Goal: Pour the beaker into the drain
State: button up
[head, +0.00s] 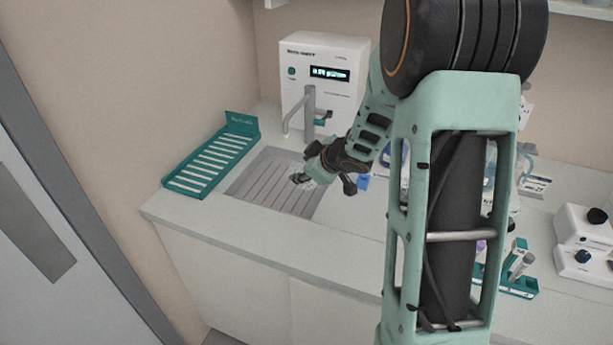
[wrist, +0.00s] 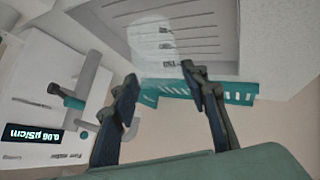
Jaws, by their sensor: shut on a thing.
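The drain is a grey grooved plate (head: 260,182) set in the counter in front of the white water unit. It also shows in the wrist view (wrist: 215,38). My gripper (head: 298,179) is low over the right part of the drain. In the wrist view its dark fingers (wrist: 159,78) are shut on a clear beaker (wrist: 152,38) with dark graduation marks, seen against the drain. In the head view the beaker is small and mostly hidden by my gripper. I cannot tell its tilt or whether it holds liquid.
The white water unit (head: 322,72) with a grey spout (head: 308,107) stands behind the drain. A teal slatted rack (head: 212,158) lies to its left. Teal tube holders (head: 510,282) and a white instrument (head: 582,240) stand to the right. The counter's front left is clear.

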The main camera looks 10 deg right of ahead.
jog(key=shift+r+p, duration=0.1)
jog(key=shift+p, duration=0.2)
jog(key=shift+w+d+r+p, duration=0.1)
jog(key=shift+d+p, duration=0.1)
jog(key=shift+p, duration=0.75)
jog(key=d+m+y+p, duration=0.1)
jog(key=p, duration=0.4)
jog(key=shift+w+g, duration=0.1)
jog(key=shift+g, duration=0.2)
jog(key=shift+d+y+p, duration=0.1)
jog(key=shift+y+p, duration=0.3)
jog(key=shift+p, duration=0.45)
jog(key=shift+w+d+m+p, duration=0.2)
jog(key=shift+m+p, duration=0.1)
jog(key=shift+p, duration=0.1)
jog(key=shift+w+d+f+m+y, duration=0.1)
jog(key=shift+d+f+m+y, duration=0.3)
jog(key=shift+y, duration=0.3)
jog(key=shift+r, duration=0.2)
